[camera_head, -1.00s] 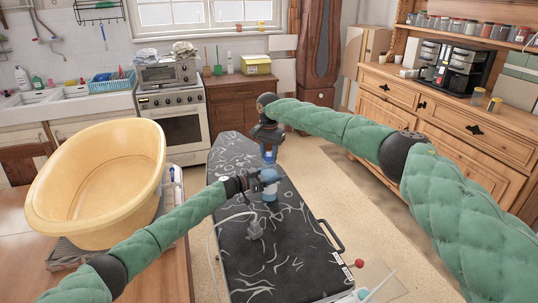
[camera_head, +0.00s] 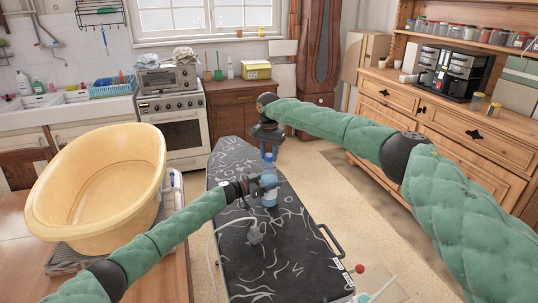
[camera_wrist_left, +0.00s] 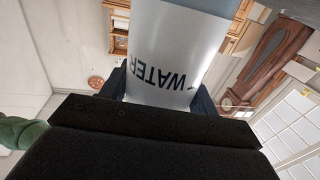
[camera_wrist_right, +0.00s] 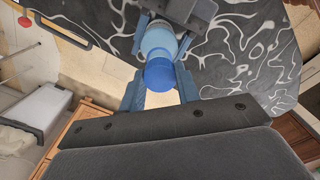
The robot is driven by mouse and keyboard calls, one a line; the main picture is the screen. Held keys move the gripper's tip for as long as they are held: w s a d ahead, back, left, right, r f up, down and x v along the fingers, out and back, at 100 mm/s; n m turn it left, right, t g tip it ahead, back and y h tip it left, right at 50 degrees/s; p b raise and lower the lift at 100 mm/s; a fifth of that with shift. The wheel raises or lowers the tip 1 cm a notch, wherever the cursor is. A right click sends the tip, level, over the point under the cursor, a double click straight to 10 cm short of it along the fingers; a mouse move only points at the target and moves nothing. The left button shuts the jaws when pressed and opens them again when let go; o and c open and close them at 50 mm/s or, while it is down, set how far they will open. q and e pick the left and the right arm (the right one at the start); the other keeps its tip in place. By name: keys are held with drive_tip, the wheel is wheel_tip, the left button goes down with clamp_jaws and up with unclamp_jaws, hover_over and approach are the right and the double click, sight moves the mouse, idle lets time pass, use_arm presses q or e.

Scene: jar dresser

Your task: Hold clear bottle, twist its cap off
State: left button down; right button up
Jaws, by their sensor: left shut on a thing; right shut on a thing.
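A clear bluish water bottle (camera_head: 269,196) stands upright above the dark board. My left gripper (camera_head: 268,183) is shut around its body from the left. In the left wrist view, the bottle's white label (camera_wrist_left: 170,60) reads WATER upside down between the fingers. The blue cap (camera_wrist_right: 158,78) is at the bottle's top, in line with the bottle, in the right wrist view. My right gripper (camera_wrist_right: 159,92) comes from above with one finger on each side of the cap, shut on it. I cannot tell whether the cap is loose from the neck.
The ironing board (camera_head: 285,255) with a black patterned cover lies under both grippers. A yellow tub (camera_head: 60,185) stands on the wooden table at left. A wooden dresser (camera_head: 495,150) with jars and a coffee machine (camera_head: 450,72) is at right.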

sight(269, 155)
drive_tip(key=shift+r, duration=1.95)
use_arm(q)
drive_tip(key=shift+c, duration=1.5)
unclamp_jaws()
drive_tip(key=shift+a, duration=0.1)
